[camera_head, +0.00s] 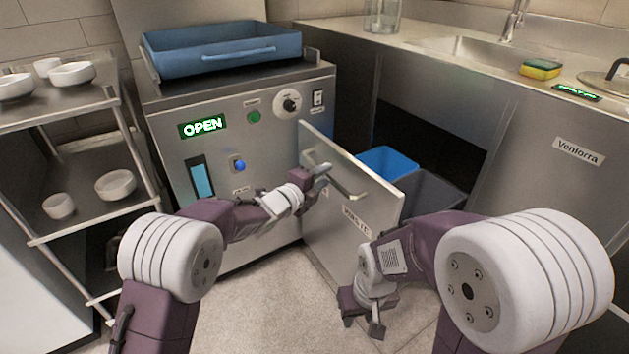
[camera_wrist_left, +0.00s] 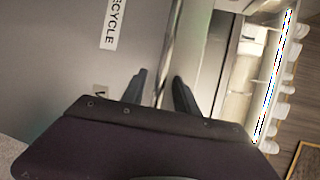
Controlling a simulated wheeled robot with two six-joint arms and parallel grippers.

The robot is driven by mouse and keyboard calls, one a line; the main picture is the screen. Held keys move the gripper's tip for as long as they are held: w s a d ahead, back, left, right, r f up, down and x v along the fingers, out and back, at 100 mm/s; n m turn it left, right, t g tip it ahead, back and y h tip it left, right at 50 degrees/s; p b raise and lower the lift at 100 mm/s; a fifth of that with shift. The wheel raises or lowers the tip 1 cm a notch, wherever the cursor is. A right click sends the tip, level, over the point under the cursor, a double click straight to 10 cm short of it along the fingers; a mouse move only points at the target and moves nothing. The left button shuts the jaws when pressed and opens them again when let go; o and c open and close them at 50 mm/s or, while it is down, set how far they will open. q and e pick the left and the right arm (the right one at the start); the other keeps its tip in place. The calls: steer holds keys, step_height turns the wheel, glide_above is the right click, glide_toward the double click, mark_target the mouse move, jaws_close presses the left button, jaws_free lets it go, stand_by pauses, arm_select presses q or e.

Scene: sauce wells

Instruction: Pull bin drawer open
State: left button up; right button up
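The bin drawer's metal front (camera_head: 370,205) stands out from the cabinet, with a blue bin (camera_head: 388,160) and a grey bin (camera_head: 430,190) showing behind it. Its bar handle (camera_head: 345,182) runs along the upper part of the front. My left gripper (camera_head: 322,173) is at the handle's left end. In the left wrist view its fingers (camera_wrist_left: 161,92) are apart, and the handle bar (camera_wrist_left: 172,45) passes between them with gaps showing; contact cannot be told. My right gripper (camera_head: 362,318) is open and empty, low in front of the drawer, pointing down.
A steel machine (camera_head: 235,150) with a green OPEN display and a blue tray (camera_head: 220,50) on top stands left of the drawer. A shelf rack (camera_head: 75,145) with white bowls is at far left. The sink counter (camera_head: 420,40) is at right. Floor (camera_head: 265,290) is clear in front.

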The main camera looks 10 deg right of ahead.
arm_select(q)
steer(key=p+v, duration=0.2)
steer(key=v, duration=0.5)
steer(key=shift+a, duration=0.15)
steer(key=shift+s+r, duration=0.15)
